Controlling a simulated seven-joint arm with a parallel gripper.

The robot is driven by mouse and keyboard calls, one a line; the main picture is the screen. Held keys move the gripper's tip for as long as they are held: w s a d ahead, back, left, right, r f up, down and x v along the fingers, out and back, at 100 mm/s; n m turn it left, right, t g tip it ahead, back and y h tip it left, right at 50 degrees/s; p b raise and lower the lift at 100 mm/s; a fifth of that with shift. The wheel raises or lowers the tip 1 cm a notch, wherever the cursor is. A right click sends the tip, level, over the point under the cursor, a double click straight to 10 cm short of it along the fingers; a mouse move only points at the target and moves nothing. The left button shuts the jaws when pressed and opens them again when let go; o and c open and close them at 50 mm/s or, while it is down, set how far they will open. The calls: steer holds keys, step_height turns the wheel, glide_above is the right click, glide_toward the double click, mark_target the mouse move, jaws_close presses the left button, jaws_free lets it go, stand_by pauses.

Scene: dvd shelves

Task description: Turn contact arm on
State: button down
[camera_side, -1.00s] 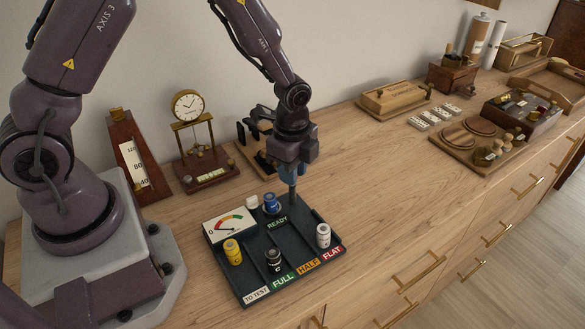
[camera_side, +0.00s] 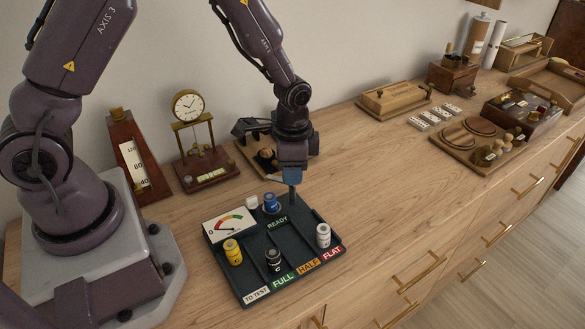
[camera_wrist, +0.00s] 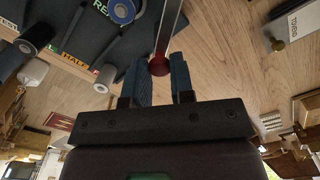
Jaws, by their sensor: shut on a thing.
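A dark battery-tester tray (camera_side: 254,264) lies on the wooden top in front of my arm. A dial gauge (camera_side: 230,223) is at its back left, beside a READY label (camera_side: 277,221). My gripper (camera_side: 291,183) points down at the tray's back edge. In the wrist view my gripper (camera_wrist: 158,70) has its blue fingers either side of a metal bar with a red end (camera_wrist: 160,66), apparently the contact arm. It is shut on that end. In the side view the gripper largely hides the bar. Its far end is out of the wrist view.
A clock (camera_side: 187,107) and a metronome-like box (camera_side: 138,165) stand behind. Bare wood (camera_side: 380,190) lies to the right.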

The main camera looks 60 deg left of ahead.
steer(key=n, duration=0.5)
steer(key=shift+n, duration=0.3)
steer(key=n, duration=0.5)
stand_by(0.4)
steer(key=c, duration=1)
jaws_free()
step_height(320, 180, up, 13)
